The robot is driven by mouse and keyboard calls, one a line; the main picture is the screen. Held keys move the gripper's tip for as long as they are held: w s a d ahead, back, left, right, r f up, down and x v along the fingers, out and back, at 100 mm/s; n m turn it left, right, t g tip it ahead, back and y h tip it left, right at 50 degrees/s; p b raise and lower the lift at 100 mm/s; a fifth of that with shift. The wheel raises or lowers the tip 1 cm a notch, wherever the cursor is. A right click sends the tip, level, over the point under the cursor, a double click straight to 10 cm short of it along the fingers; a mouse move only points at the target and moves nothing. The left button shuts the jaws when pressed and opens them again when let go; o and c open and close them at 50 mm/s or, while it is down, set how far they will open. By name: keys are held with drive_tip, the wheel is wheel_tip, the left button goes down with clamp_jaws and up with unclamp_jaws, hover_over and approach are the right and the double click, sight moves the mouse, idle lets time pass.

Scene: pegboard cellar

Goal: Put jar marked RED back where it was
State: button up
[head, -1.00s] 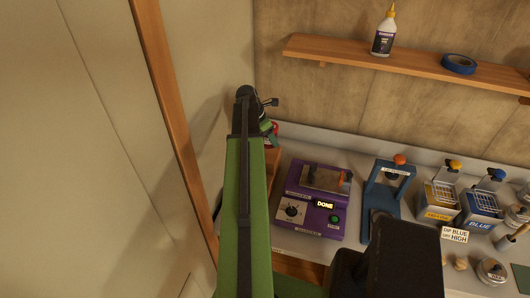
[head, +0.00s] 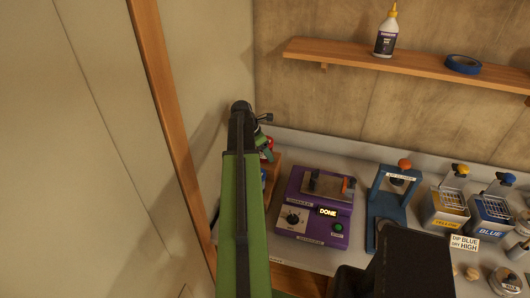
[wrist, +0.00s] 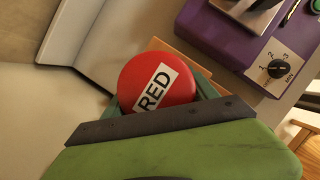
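The jar marked RED (wrist: 157,82) shows its red lid and white label in the wrist view. My gripper (wrist: 160,95) has a green finger on each side of it, close against the lid, and appears shut on it. The jar's body is hidden beneath the lid. In the head view a bit of red from the jar (head: 268,143) shows beside the end of my arm, at the bench's left end. My gripper (head: 264,150) is mostly hidden there. A wooden piece (head: 272,165) stands just below it; whether the jar touches it I cannot tell.
A purple machine (head: 301,221) reading DONE stands right of the jar. Further right are a blue stand (head: 379,206), a yellow bath (head: 444,212) and a blue bath (head: 489,220). A wall and a wooden post (head: 170,130) are close on the left. A shelf (head: 420,73) hangs above.

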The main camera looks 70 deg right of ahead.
drive_tip(key=o, duration=0.4)
drive_tip(key=shift+c, duration=0.2)
drive_tip(key=shift+r, duration=0.25)
drive_tip(key=p+v, duration=1.1)
drive_tip(key=v, duration=0.1)
drive_tip(key=shift+f, duration=0.1)
drive_tip(key=shift+s, duration=0.1)
